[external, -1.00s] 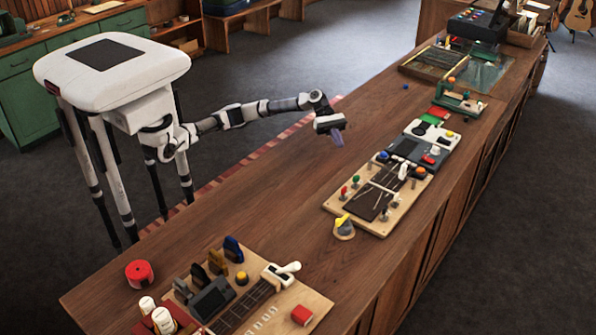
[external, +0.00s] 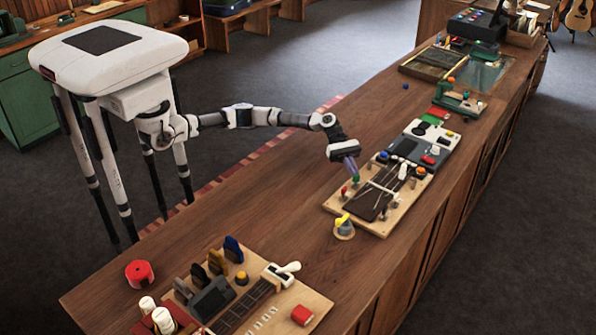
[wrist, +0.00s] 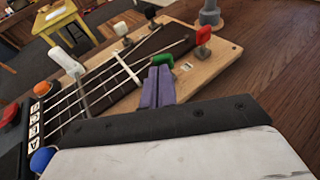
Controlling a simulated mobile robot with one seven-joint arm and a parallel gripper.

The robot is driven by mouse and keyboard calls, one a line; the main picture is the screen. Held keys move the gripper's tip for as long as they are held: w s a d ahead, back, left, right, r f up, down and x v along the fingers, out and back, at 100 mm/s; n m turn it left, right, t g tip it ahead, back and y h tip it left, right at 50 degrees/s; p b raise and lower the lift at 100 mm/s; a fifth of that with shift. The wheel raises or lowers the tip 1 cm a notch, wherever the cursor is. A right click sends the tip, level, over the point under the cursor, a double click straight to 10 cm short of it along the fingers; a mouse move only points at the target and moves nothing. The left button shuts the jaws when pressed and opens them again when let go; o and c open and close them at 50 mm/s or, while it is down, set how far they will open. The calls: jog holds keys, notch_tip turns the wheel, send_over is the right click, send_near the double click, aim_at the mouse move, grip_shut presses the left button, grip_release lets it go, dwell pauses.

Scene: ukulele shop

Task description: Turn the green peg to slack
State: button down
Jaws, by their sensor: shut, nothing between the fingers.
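The green peg (wrist: 164,62) stands on the edge of a pale wooden board (wrist: 185,88) with a dark strung fretboard (wrist: 112,80). In the wrist view my gripper (wrist: 159,72) has its purple fingers closed together right at the green peg. The fingertips overlap the peg's near side, and I cannot tell whether they touch it. In the external view my gripper (external: 355,178) reaches down over the board's left edge and mostly hides the green peg. A red peg (wrist: 203,35) stands just beyond it, with a white peg (wrist: 121,29) and a black peg (wrist: 150,13) across the fretboard.
A white lever (wrist: 67,61) stands over the strings. An orange knob (wrist: 41,88) and a blue knob (wrist: 42,159) sit near the dark panel.

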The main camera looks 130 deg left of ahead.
jog(key=shift+w+f, duration=0.1)
jog(key=shift+w, duration=0.1)
dwell(0.3)
jog(key=shift+w+f+m+g+b, duration=0.1)
jog(key=shift+w+m+g+b, duration=0.15)
jog(key=shift+b, duration=0.55)
jog(key=shift+w+f+m+g+h+b, duration=0.1)
jog(key=shift+w+m+g+h+b, duration=0.1)
jog(key=shift+m+g+h+b, duration=0.55)
jog(key=b, duration=0.1)
jog(key=m+h+b, duration=0.1)
jog(key=b, duration=0.1)
jog(key=shift+w+d+g+h, duration=0.1)
jog(key=shift+d+g+h, duration=0.05)
jog(key=shift+g+h, duration=0.15)
jog(key=shift+w+r+b, duration=0.2)
jog(key=shift+b, duration=0.3)
jog(key=shift+w+a+r+b, duration=0.2)
jog(key=shift+w+r+b, duration=0.1)
jog(key=shift+w+b, duration=0.15)
jog(key=shift+w+f, duration=0.15)
jog(key=shift+w, duration=0.4)
jog(key=shift+w, duration=0.1)
